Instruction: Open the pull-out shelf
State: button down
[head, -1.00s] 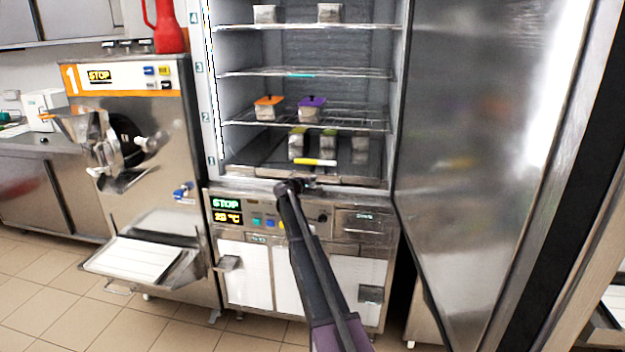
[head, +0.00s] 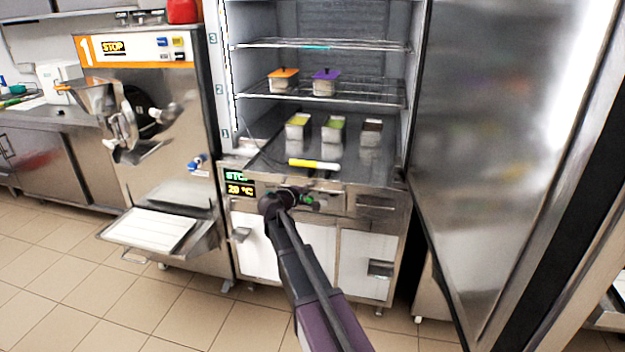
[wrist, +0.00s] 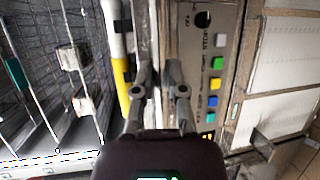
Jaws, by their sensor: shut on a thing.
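The pull-out shelf (head: 350,174) is a flat metal tray low in the open cabinet. It juts out over the control panel below. My gripper (head: 302,199) is at the shelf's front. In the wrist view, my gripper's fingers (wrist: 158,92) are on either side of the shelf's metal front edge (wrist: 150,40), shut on it. The stick (wrist: 119,45) lies just left of the fingers. The exact contact is partly hidden.
The cabinet door (head: 490,150) stands wide open at the right. Wire shelves (head: 390,92) above hold an orange-lidded tub (head: 284,80) and a purple-lidded tub (head: 325,82). A machine (head: 150,110) with a tray (head: 152,228) stands at left. The tiled floor (head: 170,315) is clear in front.

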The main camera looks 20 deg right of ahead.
jog(key=s+a, duration=0.2)
jog(key=s, duration=0.1)
jog(key=s+a, duration=0.1)
jog(key=s, duration=0.1)
jog(key=shift+a, duration=0.1)
jog(key=c, duration=1)
grip_release()
jog(key=shift+o, duration=0.2)
jog(key=s+a+f+m+g+y+p, duration=0.1)
jog(key=s+a+m+g+y+p, duration=0.1)
jog(key=s, duration=0.7)
jog(key=s+a+f+m+g+y+p, duration=0.2)
jog(key=s+a+y+p, duration=0.3)
jog(key=s, duration=0.4)
jog(key=s+a+f+m+g+y+p, duration=0.1)
jog(key=s+a+m+g+y+p, duration=0.2)
jog(key=s, duration=0.6)
jog(key=a+g+y, duration=0.1)
jog(key=a+y, duration=0.1)
jog(key=y, duration=0.1)
jog(key=shift+f+m+g+p, duration=0.25)
jog(key=shift+m+g+p, duration=0.05)
